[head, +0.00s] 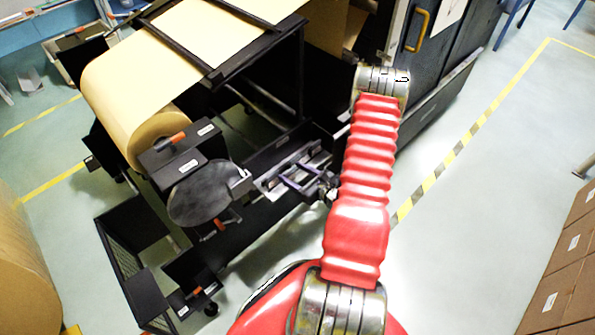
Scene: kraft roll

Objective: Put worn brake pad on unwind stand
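The unwind stand (163,163) is a black frame at the left that carries a large kraft paper roll (130,85). A dark round disc (203,193) sits on the stand's near side, with a small light grey piece (241,181) at its right edge. My gripper (272,182) is at the end of my red arm, just right of the disc, with its fingers pointing left at the stand. The fingers are small and partly lost against dark parts, so I cannot tell whether they are open or shut. I cannot make out the worn brake pad for certain.
A black mesh-sided frame (132,245) stands at the lower left. Part of another kraft roll (20,265) shows at the left edge. Brown cartons (565,270) are stacked at the lower right. The pale floor (480,200) is clear between my arm and the cartons, with yellow-and-black tape.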

